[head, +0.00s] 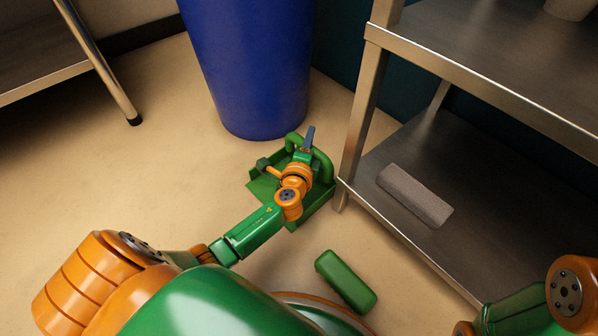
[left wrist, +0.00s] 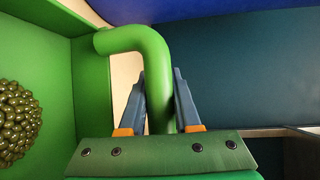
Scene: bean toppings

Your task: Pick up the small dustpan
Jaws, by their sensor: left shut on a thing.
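The small green dustpan (head: 262,191) is on or just above the floor by the shelf's front leg; I cannot tell if it touches the floor. My left gripper (head: 306,141) is over it, shut on its curved green handle (left wrist: 136,40). In the left wrist view the handle passes between the two dark fingers of the left gripper (left wrist: 160,85). A heap of olive-green beans (left wrist: 18,122) shows against the pan at the left of that view. My arm hides part of the pan in the head view. My right gripper is out of view.
A blue bin (head: 250,70) stands just behind the dustpan. A metal shelf unit (head: 352,140) is close on the right, with a grey block (head: 414,195) on its lower shelf. A green block (head: 346,281) lies nearer me. The floor to the left is clear.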

